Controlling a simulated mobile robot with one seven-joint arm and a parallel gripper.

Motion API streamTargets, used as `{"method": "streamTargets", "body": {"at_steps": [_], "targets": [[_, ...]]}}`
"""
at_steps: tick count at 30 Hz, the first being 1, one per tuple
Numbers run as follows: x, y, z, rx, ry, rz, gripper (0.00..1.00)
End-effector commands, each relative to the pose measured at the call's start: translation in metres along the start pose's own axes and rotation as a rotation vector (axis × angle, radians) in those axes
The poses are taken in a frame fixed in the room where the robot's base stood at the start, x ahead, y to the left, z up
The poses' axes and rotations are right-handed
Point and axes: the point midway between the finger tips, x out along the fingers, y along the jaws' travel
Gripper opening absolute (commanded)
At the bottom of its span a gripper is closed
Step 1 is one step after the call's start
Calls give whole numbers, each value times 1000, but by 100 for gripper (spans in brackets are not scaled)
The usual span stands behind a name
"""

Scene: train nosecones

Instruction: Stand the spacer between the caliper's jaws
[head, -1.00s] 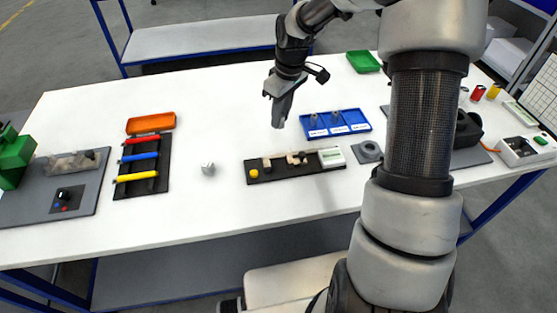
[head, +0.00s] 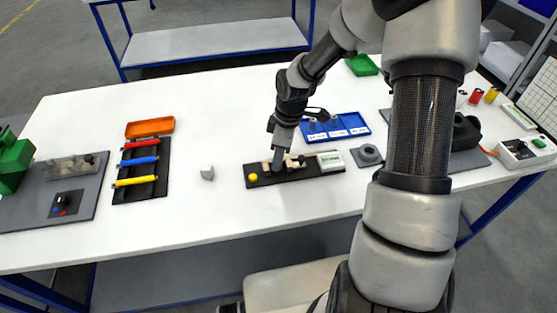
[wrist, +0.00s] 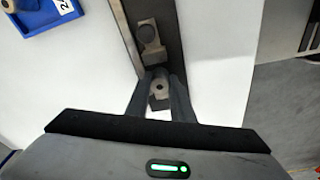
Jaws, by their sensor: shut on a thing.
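The caliper (head: 318,172) is a dark bar lying on the white table, with a yellow knob (head: 253,177) at its left end and a pale display box (head: 330,161) at its right end. Light tan jaw blocks stand along it. My gripper (head: 277,168) points down at the caliper, with its fingertips among the jaw blocks. In the wrist view my gripper (wrist: 160,92) is shut on the spacer (wrist: 160,86), a small grey piece with a dark hole in its top. A jaw block (wrist: 150,42) stands beyond it. The spacer's foot is hidden, so I cannot tell whether it touches the bar.
A blue tray (head: 362,130) with grey cylinders stands behind the caliper. The table front is clear.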

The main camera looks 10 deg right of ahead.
Motion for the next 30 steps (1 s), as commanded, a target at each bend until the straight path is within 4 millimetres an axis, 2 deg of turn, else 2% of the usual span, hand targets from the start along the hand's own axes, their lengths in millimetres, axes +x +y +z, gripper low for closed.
{"method": "streamTargets", "body": {"at_steps": [2, 13, 14, 16, 26, 30], "targets": [[9, -1, 2, -1, -1, -2, 0], [14, 0, 2, 1, 0, 0, 0], [13, 0, 2, 1, 0, 0, 26], [12, 0, 2, 1, 0, 0, 38], [12, 0, 2, 1, 0, 1, 40], [5, 1, 2, 2, 0, 2, 40]]}}
